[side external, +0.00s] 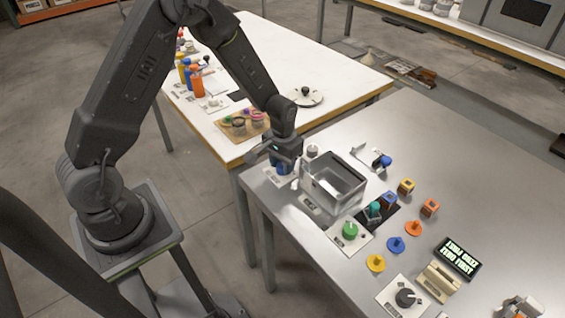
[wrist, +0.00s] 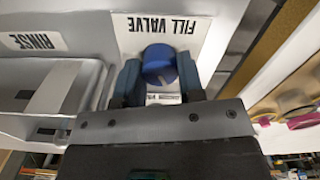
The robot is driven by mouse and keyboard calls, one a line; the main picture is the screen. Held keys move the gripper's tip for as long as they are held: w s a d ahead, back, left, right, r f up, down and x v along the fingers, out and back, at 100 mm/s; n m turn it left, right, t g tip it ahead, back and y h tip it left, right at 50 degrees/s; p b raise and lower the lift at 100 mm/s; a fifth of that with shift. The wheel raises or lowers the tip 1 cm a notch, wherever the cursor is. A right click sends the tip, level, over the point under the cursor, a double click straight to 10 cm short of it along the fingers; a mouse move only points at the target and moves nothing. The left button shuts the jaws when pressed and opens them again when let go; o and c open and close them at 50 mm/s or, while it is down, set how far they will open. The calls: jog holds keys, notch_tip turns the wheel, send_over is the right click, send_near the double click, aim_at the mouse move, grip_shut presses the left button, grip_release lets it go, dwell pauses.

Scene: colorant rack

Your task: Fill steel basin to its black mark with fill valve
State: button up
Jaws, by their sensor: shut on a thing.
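The steel basin (side external: 349,204) is a square open metal box near the left end of the grey table. Part of its rim and inside shows at the left of the wrist view (wrist: 85,88). A small dark strip shows low on it there; I cannot tell if this is the black mark, nor the water level. The fill valve's blue knob (wrist: 158,63) sits on a white plate labelled FILL VALVE (wrist: 168,25). My gripper (wrist: 160,75) is shut on the knob, a finger on each side. In the side view my gripper (side external: 284,155) is left of the basin and hides most of the valve.
A RINSE label (wrist: 33,42) lies beside the basin. Right of it are a green knob (side external: 350,230), colored blocks, several colored knobs, a black dial (side external: 406,297) and a small display (side external: 459,258). A white table (side external: 330,70) with bottles and a wooden tray stands behind.

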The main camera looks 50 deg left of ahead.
jog(key=o, duration=0.9)
notch_tip(320, 180, up, 14)
jog(key=shift+f, duration=0.1)
